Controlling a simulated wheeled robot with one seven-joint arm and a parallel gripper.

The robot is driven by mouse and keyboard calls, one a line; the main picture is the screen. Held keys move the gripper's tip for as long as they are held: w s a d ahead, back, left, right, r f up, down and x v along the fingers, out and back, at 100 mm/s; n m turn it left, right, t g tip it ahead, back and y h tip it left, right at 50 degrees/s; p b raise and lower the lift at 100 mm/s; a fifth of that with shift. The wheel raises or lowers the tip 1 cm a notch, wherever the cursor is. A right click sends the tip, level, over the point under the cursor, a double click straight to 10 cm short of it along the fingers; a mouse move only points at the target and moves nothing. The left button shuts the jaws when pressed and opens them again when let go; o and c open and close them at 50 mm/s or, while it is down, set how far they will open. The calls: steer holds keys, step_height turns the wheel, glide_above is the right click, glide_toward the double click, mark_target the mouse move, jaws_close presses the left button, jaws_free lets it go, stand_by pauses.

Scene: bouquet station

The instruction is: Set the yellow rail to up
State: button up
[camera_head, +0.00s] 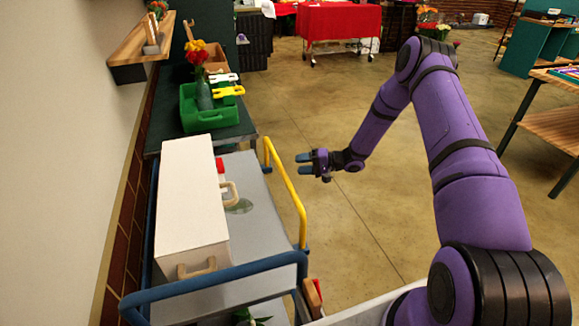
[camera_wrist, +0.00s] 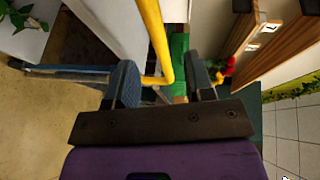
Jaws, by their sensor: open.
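The yellow rail (camera_head: 287,184) is a bent bar along the right side of a grey cart (camera_head: 262,225). Its long part runs lengthwise and its ends bend down towards the cart; I cannot tell its exact tilt. My gripper (camera_head: 303,164) is open and empty, just right of the rail's far half, with its fingers pointing left towards it. In the wrist view, the yellow rail (camera_wrist: 153,35) comes down between the two fingers of my gripper (camera_wrist: 162,72) and bends to the left. I see no clear contact.
A white box (camera_head: 190,200) with handles stands on the cart. A blue rail (camera_head: 215,275) crosses the cart's near end. Open floor (camera_head: 365,215) lies right of the cart.

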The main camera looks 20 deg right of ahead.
steer(key=shift+v, duration=1.2)
steer(key=s+a+r+n+g+h, duration=0.2)
steer(key=s+r, duration=0.3)
steer(key=r, duration=0.5)
steer(key=s+a+r+n+g+h, duration=0.15)
steer(key=s+r, duration=0.35)
steer(key=r, duration=0.6)
steer(key=s+a+r+n+g+h, duration=0.25)
steer(key=s+r, duration=0.25)
steer(key=r, duration=0.5)
steer(key=s+d+r+t+h, duration=0.1)
steer(key=s+r+h, duration=0.2)
steer(key=s, duration=0.6)
steer(key=s+d+r+m+t+h, duration=0.1)
steer(key=s+r+t+h, duration=0.1)
steer(key=s+r, duration=0.3)
steer(key=s+d+r+m+t+h, duration=0.1)
steer(key=s+r+t+h, duration=0.1)
steer(key=s, duration=1.2)
steer(key=shift+d+r+h, duration=0.2)
steer(key=shift+r+h, duration=0.7)
steer(key=shift+r, duration=0.45)
